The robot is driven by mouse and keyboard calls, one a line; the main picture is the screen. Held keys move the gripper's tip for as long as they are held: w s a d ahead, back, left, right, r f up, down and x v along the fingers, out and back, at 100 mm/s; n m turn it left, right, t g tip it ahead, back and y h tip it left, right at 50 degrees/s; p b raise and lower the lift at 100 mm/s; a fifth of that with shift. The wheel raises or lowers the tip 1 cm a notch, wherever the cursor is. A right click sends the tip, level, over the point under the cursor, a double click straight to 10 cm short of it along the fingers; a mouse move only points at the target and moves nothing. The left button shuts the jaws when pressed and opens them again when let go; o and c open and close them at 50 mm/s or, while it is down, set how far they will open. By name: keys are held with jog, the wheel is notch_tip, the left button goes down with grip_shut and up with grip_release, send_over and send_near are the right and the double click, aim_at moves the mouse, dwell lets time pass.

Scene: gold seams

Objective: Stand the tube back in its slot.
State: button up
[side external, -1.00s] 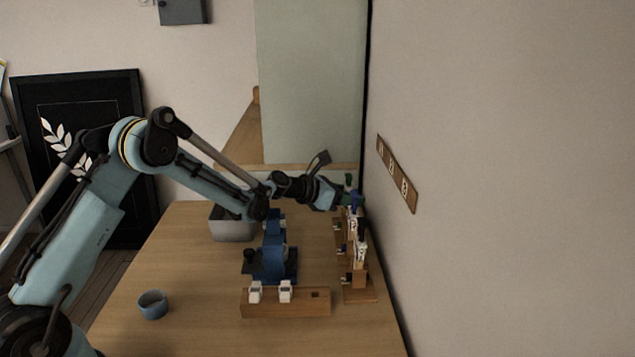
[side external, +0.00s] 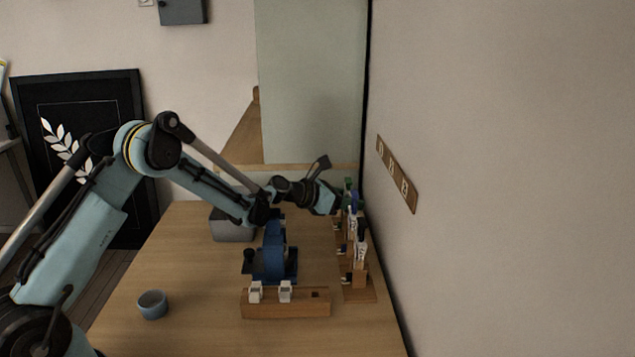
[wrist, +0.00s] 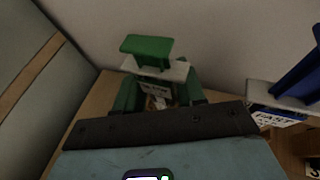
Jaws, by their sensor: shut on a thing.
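A tube with a green top (wrist: 148,48), a pale collar and a printed label is between the fingers of my gripper (wrist: 157,97) in the wrist view. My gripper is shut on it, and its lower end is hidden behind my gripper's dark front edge. In the side view my gripper (side external: 338,203) is at the far end of the wooden rack (side external: 358,296) by the right wall, and the green top (side external: 348,184) shows just beyond it. I cannot tell whether the tube's foot is in a slot.
A blue-topped tube (wrist: 300,75) stands close on the right in the wrist view. Several others line the rack. A wooden block (side external: 285,309) with two white pieces, a blue device (side external: 272,258), a grey bin (side external: 232,229) and a blue cup (side external: 153,305) are on the table.

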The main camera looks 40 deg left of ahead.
jog(key=shift+f, duration=0.25)
dwell(0.4)
jog(key=o, duration=1.2)
jog(key=shift+o, duration=0.2)
jog(key=shift+f, duration=0.2)
jog(key=shift+s+a+r, duration=0.15)
jog(key=shift+s+a, duration=0.15)
jog(key=shift+s, duration=0.25)
jog(key=shift+v, duration=1.85)
jog(key=shift+r, duration=0.15)
